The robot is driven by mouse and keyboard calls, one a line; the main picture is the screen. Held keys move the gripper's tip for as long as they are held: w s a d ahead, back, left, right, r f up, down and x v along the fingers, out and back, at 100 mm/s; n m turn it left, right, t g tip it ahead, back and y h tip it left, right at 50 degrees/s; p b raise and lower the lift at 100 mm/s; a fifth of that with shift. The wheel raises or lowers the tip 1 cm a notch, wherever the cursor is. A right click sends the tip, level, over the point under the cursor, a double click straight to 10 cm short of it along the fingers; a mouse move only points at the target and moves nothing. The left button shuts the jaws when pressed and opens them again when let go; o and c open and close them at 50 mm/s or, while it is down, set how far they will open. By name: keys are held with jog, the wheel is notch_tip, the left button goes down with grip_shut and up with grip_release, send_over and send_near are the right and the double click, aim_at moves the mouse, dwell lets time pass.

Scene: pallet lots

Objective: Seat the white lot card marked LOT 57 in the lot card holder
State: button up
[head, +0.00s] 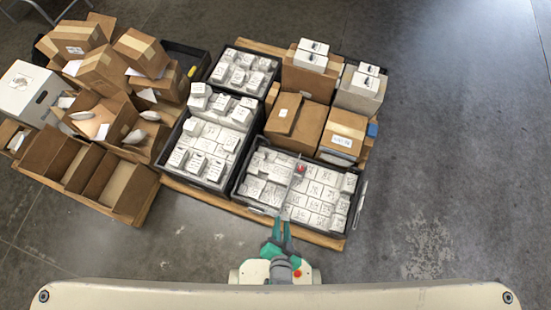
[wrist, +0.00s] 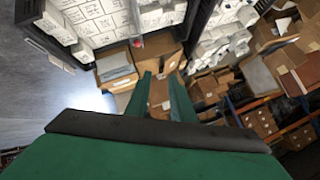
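My gripper (head: 282,222) is in front of the near black tray (head: 238,190), its green fingers pointing at the tray's front edge. In the wrist view my gripper (wrist: 160,78) shows a gap between its two fingers and nothing held in it. A small pale piece (head: 286,212) is at the tray's front edge beside the fingertips; I cannot tell whether it is a card or a holder. A thin white strip (head: 361,195) is at the tray's right side, with no readable marking. I cannot make out LOT 57 or identify the lot card holder.
The near tray holds several white boxes and a small red item (head: 301,168). More trays and brown cartons (head: 297,122) share the wooden pallet (head: 195,192). Open cartons (head: 88,178) crowd the left. The grey floor (head: 445,150) at right is clear.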

notch_tip(320, 180, up, 24)
jog(key=s+a+n+t, duration=0.1)
jog(key=a+n+t, duration=0.1)
jog(key=n+t, duration=0.3)
jog(key=shift+s+r+n, duration=0.15)
jog(key=shift+s+n, duration=0.05)
jog(key=shift+n, duration=1)
jog(key=shift+w, duration=0.1)
